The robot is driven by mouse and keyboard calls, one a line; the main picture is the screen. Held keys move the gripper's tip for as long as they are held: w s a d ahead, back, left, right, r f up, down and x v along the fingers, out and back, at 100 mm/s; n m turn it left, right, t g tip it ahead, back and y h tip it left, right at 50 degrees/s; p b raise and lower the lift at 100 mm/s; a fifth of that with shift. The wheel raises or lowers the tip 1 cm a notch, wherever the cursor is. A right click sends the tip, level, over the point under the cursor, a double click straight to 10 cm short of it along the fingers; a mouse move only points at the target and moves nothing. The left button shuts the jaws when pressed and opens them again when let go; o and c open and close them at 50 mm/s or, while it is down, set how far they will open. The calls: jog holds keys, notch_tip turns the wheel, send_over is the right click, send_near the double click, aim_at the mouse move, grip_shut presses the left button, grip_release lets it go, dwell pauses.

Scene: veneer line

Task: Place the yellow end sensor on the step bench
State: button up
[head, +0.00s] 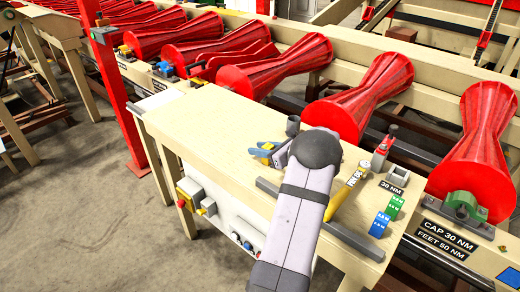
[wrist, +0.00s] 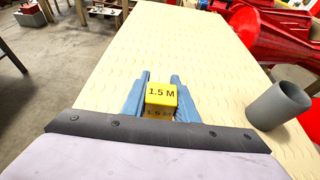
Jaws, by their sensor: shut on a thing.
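The yellow end sensor (wrist: 161,95) is a small yellow block marked "1.5 M". In the wrist view it sits between the two blue fingers of my gripper (wrist: 161,77), which is shut on it. In the head view my gripper (head: 259,151) is over the middle of the pale wooden step bench (head: 205,125); only a bit of the yellow block (head: 267,147) shows there. The bench top (wrist: 150,45) fills most of the wrist view beneath and beyond the fingers. I cannot tell whether the block touches it.
A grey cup (head: 293,125) stands right of my gripper, also in the wrist view (wrist: 278,105). The bench's left part is clear.

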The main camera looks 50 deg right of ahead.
jog(key=o, duration=1.1)
jog(key=shift+r, duration=0.1)
jog(key=shift+r+p, duration=0.15)
jog(key=shift+p, duration=0.3)
jog(key=shift+s+d+b, duration=0.1)
jog(key=shift+s+b, duration=0.25)
jog(key=b+v, duration=0.4)
jog(key=v, duration=0.5)
jog(key=shift+s+r, duration=0.1)
jog(key=shift+s, duration=0.3)
jog(key=shift+b+v, duration=0.3)
jog(key=shift+v, duration=0.5)
